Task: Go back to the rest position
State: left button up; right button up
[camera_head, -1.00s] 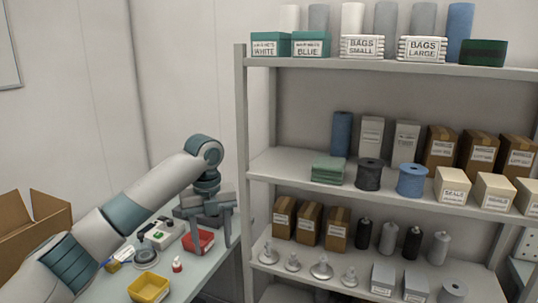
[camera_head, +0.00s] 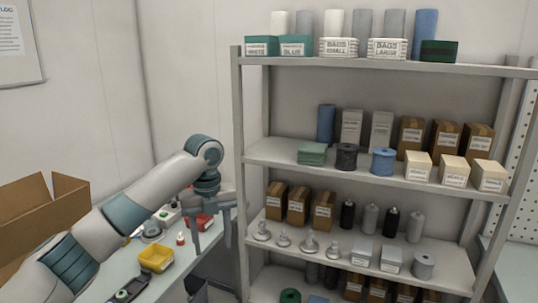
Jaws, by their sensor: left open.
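My left arm comes in from the lower left. My left gripper (camera_head: 212,236) hangs with its fingers pointing down, at the right edge of the grey table (camera_head: 120,275) in front of the shelf unit. Its two fingers are apart and I see nothing between them. A red box (camera_head: 200,221) is partly hidden behind the gripper. A yellow bin (camera_head: 156,258) stands on the table left of and below the gripper. My right gripper is not in view.
A shelf unit (camera_head: 238,150) with boxes, spools and bottles stands right of my left gripper, its post close by. An open cardboard box (camera_head: 40,215) is at the left. A small red-capped bottle (camera_head: 181,239) stands on the table.

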pick_arm(q)
notch_tip(320, 180, down, 28)
jog(key=w+d+n+t+h, duration=0.1)
jog(key=w+d+n+h, duration=0.15)
jog(key=n, duration=0.75)
jog(key=s+a+f+n, duration=0.2)
jog(key=s+f+n, duration=0.15)
jog(key=f, duration=0.45)
jog(key=s+a+f+n+t, duration=0.15)
jog(key=s+f, duration=0.25)
jog(key=f, duration=0.5)
jog(key=s+a+f+n+g, duration=0.1)
jog(key=s+a+f+n, duration=0.2)
jog(key=f, duration=0.5)
jog(key=s+a+f+n+y, duration=0.15)
jog(key=s+f+n, duration=0.25)
jog(key=s+f, duration=0.75)
jog(key=s+a+f+n, duration=0.3)
jog(key=s+f, duration=0.6)
jog(key=s, duration=0.6)
jog(key=s+a+f+n, duration=0.1)
jog(key=s+f, duration=0.1)
jog(key=s, duration=0.8)
jog(key=s+f+n, duration=0.2)
jog(key=s, duration=0.8)
jog(key=s+a+f+n+y, duration=0.1)
jog(key=s, duration=0.9)
jog(key=shift+s+a+f, duration=0.15)
jog(key=shift+a+f, duration=0.2)
jog(key=shift+f, duration=0.05)
